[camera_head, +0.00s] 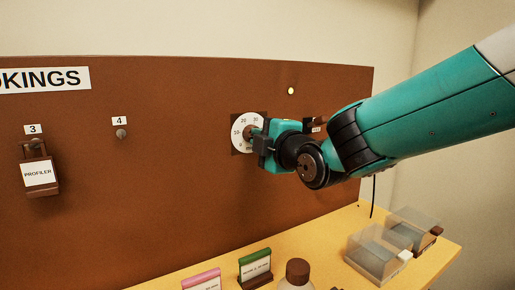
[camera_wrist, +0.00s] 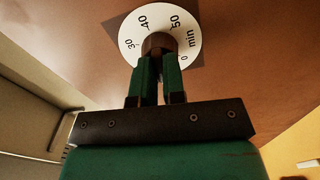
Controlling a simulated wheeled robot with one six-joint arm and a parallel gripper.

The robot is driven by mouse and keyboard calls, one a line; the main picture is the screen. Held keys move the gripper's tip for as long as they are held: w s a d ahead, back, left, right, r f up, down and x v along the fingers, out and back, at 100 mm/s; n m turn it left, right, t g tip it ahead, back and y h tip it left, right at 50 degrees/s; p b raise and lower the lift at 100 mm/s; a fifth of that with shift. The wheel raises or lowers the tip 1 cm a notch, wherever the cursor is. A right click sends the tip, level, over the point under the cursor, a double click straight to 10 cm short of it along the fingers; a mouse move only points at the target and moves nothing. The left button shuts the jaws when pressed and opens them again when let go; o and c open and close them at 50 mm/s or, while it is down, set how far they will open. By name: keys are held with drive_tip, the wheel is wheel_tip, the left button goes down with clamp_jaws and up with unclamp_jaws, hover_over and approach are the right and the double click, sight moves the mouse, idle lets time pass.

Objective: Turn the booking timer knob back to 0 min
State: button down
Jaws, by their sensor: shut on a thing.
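The booking timer is a white round dial (camera_head: 239,137) on a dark square plate on the brown board. In the wrist view the dial (camera_wrist: 190,51) shows 30, 40, 50, min and 0 around its rim. A brown knob (camera_wrist: 159,42) sits at the dial's centre. My gripper (camera_wrist: 160,62) is shut on the knob, its two green fingers on either side of it. In the head view my gripper (camera_head: 256,138) reaches the dial from the right and covers part of it. The knob's pointer mark is hidden, so I cannot tell its setting.
A tag marked PROFILER (camera_head: 39,174) hangs under 3; peg 4 (camera_head: 122,134) is bare. Clear boxes (camera_head: 378,254), a bottle (camera_head: 297,273) and card holders (camera_head: 255,268) stand on the yellow shelf below.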

drive_tip(key=shift+r+n, duration=0.1)
drive_tip(key=shift+n, duration=0.9)
drive_tip(key=shift+b, duration=0.3)
drive_tip(key=n+b, duration=0.3)
drive_tip(key=n, duration=0.5)
drive_tip(key=shift+n+b, duration=0.3)
drive_tip(key=c, duration=1.2)
unclamp_jaws()
